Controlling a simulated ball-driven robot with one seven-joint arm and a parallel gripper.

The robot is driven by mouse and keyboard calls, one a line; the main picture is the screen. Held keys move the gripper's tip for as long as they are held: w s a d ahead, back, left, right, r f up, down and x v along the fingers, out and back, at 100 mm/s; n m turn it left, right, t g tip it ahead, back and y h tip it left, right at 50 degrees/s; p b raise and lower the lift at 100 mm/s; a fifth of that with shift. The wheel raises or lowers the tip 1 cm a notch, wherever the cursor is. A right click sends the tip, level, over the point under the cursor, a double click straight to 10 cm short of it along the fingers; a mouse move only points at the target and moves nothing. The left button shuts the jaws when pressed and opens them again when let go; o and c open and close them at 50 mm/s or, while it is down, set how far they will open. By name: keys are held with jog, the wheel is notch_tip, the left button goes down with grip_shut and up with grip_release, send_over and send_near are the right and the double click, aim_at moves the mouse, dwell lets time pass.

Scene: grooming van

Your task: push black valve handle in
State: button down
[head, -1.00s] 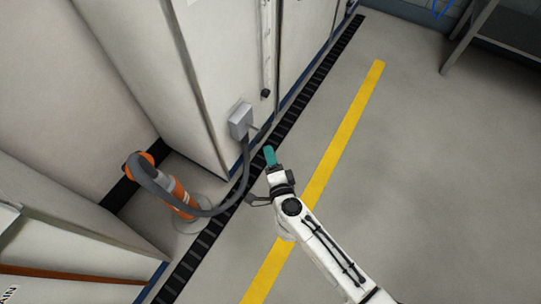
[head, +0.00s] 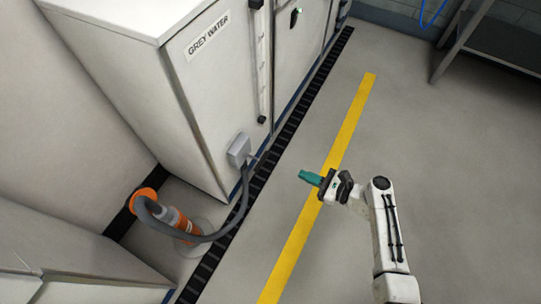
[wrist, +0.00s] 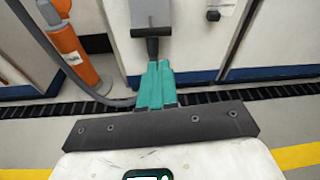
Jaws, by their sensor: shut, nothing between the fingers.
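The black valve handle (wrist: 152,32) is a T shape on the front of a light grey box in the wrist view. In the head view the handle (head: 261,155) is small and dark, and sticks out from the grey box (head: 238,150) low on the white cabinet. My gripper (head: 301,175) has teal fingers, shut and empty. In the head view it points left toward the box, with a clear gap between fingertips and handle. In the wrist view the fingertips (wrist: 153,63) line up just under the handle, which overlaps them in the picture.
A white cabinet (head: 190,110) labelled GREY WATER stands behind the box. A grey hose (head: 226,228) runs from the box to an orange and white cylinder (head: 184,226). A black floor grate (head: 300,105) and yellow stripe (head: 352,120) cross the floor.

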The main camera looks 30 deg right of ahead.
jog(key=s+m, duration=0.1)
jog(key=s, duration=0.1)
jog(key=y+b, duration=0.1)
jog(key=b, duration=0.4)
send_near(262, 160)
jog(key=f+x, duration=0.1)
jog(key=x, duration=0.4)
jog(key=shift+w+a, duration=0.3)
jog(key=shift+w, duration=0.15)
jog(key=x, duration=0.3)
jog(key=shift+a+r, duration=0.1)
jog(key=shift+r, duration=0.1)
jog(key=shift+w+r, duration=0.15)
jog(key=shift+w, duration=0.05)
